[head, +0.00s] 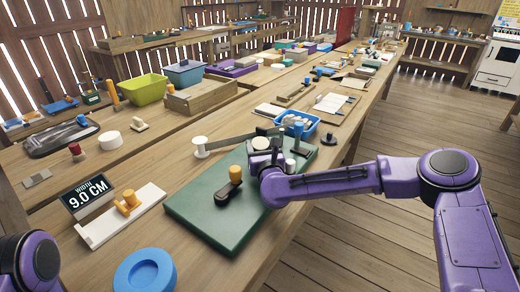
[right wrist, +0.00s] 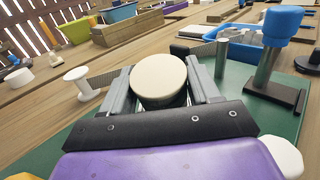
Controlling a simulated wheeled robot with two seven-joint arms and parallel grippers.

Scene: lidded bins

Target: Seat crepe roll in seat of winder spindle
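A round, cream-topped piece, apparently the crepe roll (head: 263,143), sits between the fingers of my right gripper (head: 266,155). In the right wrist view the roll (right wrist: 158,78) has both fingers (right wrist: 160,88) flush against its sides; its lower part is dark and mostly hidden. The gripper is over a green board (head: 205,213). On the board are a black crank arm with an orange knob (head: 235,175) and a blue-topped post (right wrist: 272,45) on a dark base. I cannot tell where the spindle's seat is; the gripper may hide it. My left gripper is out of view.
A white spool (head: 200,148) with a grey strip stands just left of the gripper. A blue basket (head: 312,124) is close behind.

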